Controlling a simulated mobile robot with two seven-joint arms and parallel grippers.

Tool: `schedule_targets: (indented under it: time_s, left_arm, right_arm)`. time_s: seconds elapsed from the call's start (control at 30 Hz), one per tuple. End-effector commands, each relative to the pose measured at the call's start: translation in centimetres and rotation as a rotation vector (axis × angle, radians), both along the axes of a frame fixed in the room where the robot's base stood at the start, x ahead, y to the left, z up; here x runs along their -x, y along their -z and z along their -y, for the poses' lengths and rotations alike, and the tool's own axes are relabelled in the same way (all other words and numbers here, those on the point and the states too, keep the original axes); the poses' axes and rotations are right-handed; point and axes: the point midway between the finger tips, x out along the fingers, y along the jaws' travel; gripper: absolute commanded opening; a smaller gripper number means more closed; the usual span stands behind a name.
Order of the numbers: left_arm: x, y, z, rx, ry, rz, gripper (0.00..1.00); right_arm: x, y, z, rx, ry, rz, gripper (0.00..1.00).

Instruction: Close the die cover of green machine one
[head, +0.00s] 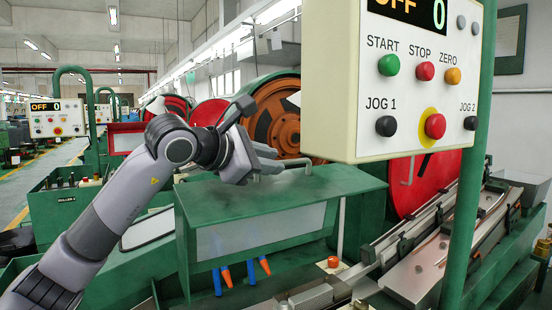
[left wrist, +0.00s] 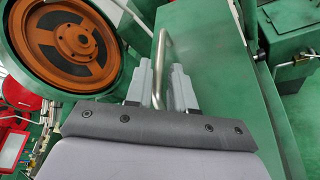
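The die cover (head: 300,197) of the near green machine is a green hood with a pale front panel. It stands at the middle of the head view, with a gap under its front edge. A bent metal handle (left wrist: 160,60) rises from its top. My left gripper (head: 274,160) is at the handle's left end in the head view. In the left wrist view its two grey fingers (left wrist: 160,88) stand on either side of the handle bar, with some space between them. The cover (left wrist: 215,70) lies beneath. My right gripper is not in view.
A control box (head: 405,95) with buttons hangs close at the upper right on a green post (head: 468,190). Orange and blue nozzles (head: 240,274) sit below the cover. A large orange flywheel (head: 280,115) is behind it. A feed rail (head: 430,220) runs along the right.

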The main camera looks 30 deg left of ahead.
Motion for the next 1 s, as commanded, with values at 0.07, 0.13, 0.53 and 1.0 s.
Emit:
schedule_targets:
  time_s: [0.07, 0.13, 0.53, 1.0]
  left_arm:
    - [-1.0, 0.2, 0.3, 0.003, 0.001, -0.003, 0.23]
    - [-1.6, 0.4, 0.4, 0.002, 0.001, -0.002, 0.23]
    - [-2.2, 0.7, 0.6, 0.000, 0.001, -0.001, 0.10]
    - [-2.1, 0.9, 0.3, -0.010, -0.001, 0.005, 0.00]
  right_arm:
    - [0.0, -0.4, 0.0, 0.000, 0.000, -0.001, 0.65]
    - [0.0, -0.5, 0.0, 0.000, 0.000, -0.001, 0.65]
    - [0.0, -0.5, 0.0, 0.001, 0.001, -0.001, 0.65]
    - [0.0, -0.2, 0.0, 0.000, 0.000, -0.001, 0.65]
